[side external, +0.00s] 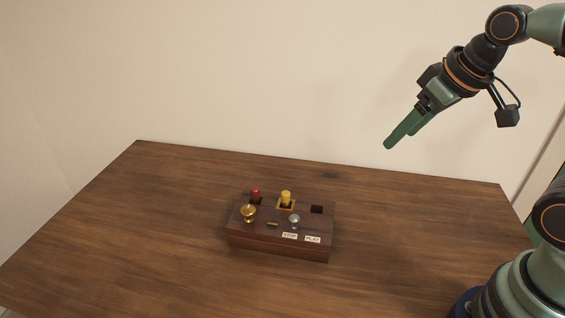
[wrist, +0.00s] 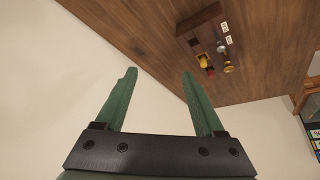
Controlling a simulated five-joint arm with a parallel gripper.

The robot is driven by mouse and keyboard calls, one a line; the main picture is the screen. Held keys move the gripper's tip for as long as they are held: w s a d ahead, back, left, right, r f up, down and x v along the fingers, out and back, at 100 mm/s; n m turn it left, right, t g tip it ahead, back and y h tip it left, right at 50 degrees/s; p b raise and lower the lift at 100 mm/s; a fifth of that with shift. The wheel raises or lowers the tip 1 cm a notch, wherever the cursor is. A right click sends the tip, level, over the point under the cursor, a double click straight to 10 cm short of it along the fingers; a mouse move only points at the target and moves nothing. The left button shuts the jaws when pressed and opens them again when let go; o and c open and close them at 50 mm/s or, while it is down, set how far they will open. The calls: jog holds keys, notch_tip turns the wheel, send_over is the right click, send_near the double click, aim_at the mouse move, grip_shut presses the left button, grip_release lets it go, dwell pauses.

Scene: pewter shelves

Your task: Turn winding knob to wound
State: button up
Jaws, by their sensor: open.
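A dark brown wooden box (side external: 279,248) sits on the table, and it also shows in the wrist view (wrist: 197,22). On its top are a brass knob (side external: 248,211) at the left, a silver knob (side external: 294,219), a red peg (side external: 255,192) and a yellow peg (side external: 286,197). Two white labels on the front edge read STOP (side external: 290,236) and PLAY (side external: 312,239). I cannot tell for sure which knob is the winding knob. My gripper (side external: 398,138) is open and empty, high above the table, right of the box and touching nothing. Its two green fingers (wrist: 160,75) stand apart in the wrist view.
The brown wooden table (side external: 130,220) is clear around the box. A dark square hole (side external: 316,209) is in the box's top right. A pale wall (side external: 280,80) stands behind the table. Part of a wooden frame and shelf items (wrist: 309,105) shows at the wrist view's right edge.

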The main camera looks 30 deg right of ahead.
jog(key=w+a+r+n+g, duration=0.1)
jog(key=w+a+r+n, duration=0.1)
jog(key=w+a+n, duration=0.3)
jog(key=n+g, duration=0.5)
jog(key=n, duration=1.9)
send_over(248, 208)
notch_tip(248, 208, down, 8)
notch_tip(248, 208, down, 11)
jog(key=shift+f, duration=0.1)
grip_shut()
